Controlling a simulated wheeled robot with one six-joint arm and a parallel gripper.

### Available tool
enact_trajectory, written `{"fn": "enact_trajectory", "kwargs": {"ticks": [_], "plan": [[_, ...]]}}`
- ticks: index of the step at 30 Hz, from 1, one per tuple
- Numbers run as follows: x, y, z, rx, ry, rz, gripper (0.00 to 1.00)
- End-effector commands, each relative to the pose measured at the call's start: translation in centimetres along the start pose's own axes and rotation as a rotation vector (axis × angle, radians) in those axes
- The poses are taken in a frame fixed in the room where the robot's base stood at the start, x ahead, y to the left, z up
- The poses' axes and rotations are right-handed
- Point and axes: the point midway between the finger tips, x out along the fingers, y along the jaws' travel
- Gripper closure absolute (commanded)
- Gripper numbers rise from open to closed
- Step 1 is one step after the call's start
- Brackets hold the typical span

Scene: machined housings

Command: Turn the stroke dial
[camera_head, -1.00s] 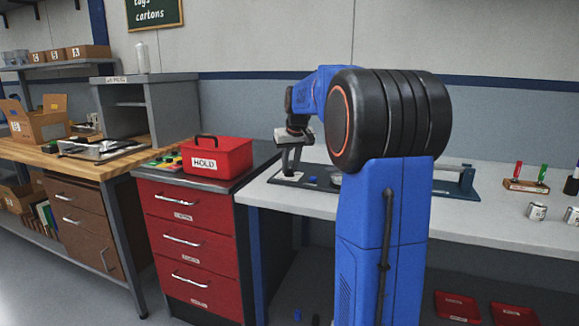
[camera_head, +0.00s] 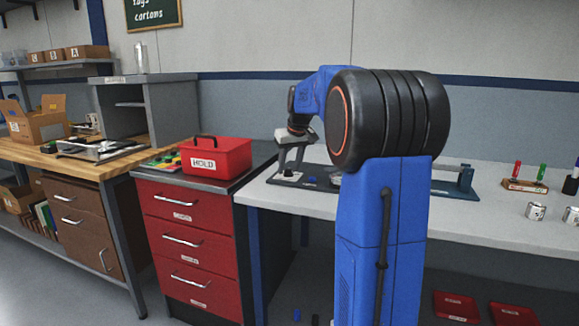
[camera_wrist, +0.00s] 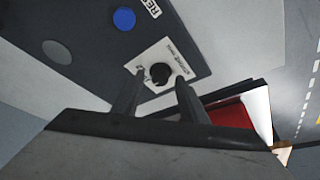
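The stroke dial is a small black knob (camera_wrist: 160,73) on a white label plate (camera_wrist: 148,62), set in a dark panel (camera_wrist: 90,40). The label print is too small to read surely. My gripper (camera_wrist: 159,77) is open, with one fingertip on each side of the knob in the wrist view. I cannot tell whether the fingers touch it. In the head view my gripper (camera_head: 287,168) points down at the left end of the dark fixture (camera_head: 320,187) on the bench. The dial itself cannot be made out there.
On the panel are a blue button (camera_wrist: 124,19) and a grey disc (camera_wrist: 57,52). A red HOLD box (camera_head: 232,158) stands on the red drawer cabinet (camera_head: 185,205) left of the bench. The bench top (camera_head: 400,217) is bare near its front edge. Cans (camera_head: 536,211) stand at right.

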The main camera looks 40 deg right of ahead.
Motion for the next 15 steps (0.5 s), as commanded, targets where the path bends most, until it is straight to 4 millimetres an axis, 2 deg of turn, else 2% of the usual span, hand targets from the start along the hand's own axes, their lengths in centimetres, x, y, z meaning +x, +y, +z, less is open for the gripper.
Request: {"fn": "enact_trajectory", "kwargs": {"ticks": [8,11,15], "plan": [[-0.7,0.0,-0.1,0.000,0.002,0.001,0.61],[-1.9,0.0,-0.1,0.000,0.002,0.001,0.61],[-4.6,0.1,-0.1,0.000,0.004,0.002,0.61]]}}
